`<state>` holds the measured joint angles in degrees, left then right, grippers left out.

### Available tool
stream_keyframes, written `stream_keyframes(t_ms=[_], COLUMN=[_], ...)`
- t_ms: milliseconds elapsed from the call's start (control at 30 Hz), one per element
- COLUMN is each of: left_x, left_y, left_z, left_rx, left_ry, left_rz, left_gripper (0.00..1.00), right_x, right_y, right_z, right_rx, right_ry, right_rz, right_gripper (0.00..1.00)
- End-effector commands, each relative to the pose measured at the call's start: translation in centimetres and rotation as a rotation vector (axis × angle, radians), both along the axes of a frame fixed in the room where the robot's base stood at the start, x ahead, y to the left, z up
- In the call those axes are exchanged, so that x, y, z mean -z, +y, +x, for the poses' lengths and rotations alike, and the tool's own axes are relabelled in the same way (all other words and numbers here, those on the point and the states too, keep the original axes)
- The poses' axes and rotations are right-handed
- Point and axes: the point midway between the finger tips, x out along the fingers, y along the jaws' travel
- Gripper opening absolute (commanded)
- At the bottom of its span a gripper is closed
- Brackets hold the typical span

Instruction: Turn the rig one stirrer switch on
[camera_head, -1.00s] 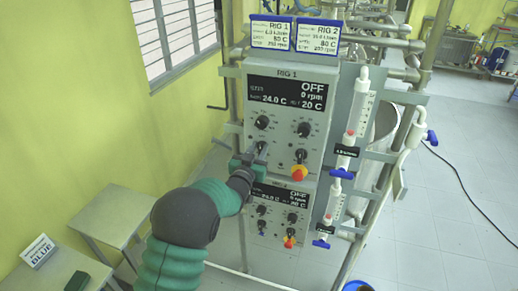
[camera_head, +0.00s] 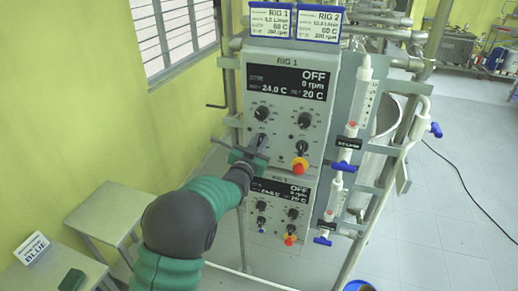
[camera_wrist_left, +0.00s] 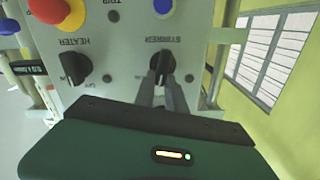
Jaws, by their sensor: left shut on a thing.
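The rig one panel (camera_head: 284,112) is a grey box with a black display (camera_head: 287,82) reading OFF, 0 rpm, 24.0 C and 20 C. The stirrer switch is a black knob at the panel's lower left; the left wrist view shows it (camera_wrist_left: 162,64) beside an upside-down STIRRER label. My left gripper (camera_head: 258,146) reaches it from the lower left. In the left wrist view its two fingers (camera_wrist_left: 162,84) are shut on the knob's near part, hiding some of it. The knob's pointer stands roughly upright in that view. My right gripper is not in view.
The black heater knob (camera_wrist_left: 75,67) and the red-yellow stop button (camera_head: 299,165) are close beside the switch. A second panel (camera_head: 277,206) is below. Syringe-like glassware (camera_head: 357,105) stands to the right. Grey side tables (camera_head: 110,215) stand at the left.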

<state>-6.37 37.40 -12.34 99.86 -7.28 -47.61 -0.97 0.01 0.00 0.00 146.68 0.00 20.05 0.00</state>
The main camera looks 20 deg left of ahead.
Motion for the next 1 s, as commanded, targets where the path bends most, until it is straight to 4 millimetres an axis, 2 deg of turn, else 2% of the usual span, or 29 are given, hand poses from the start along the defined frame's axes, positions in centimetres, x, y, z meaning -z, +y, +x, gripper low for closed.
stream_keyframes(t_ms=[33, 500, 800, 1000], left_x=[0.8, 1.3, 1.4, 1.4], left_y=[-0.2, -1.0, -1.2, -1.4], left_z=[0.0, 0.0, 0.0, 0.0], left_rx=[0.001, 0.002, 0.003, 0.003], left_ry=[-0.005, -0.018, -0.022, -0.024], left_rz=[0.037, 0.476, 0.697, 0.783], left_gripper=[0.00, 0.00, 0.00, 0.00], right_x=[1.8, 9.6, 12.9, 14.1], right_y=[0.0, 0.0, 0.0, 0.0], right_z=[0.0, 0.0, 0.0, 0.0], right_rx=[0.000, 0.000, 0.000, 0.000], right_ry=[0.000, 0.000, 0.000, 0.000], right_rz=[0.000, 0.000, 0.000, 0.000], right_gripper=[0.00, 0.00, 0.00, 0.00])
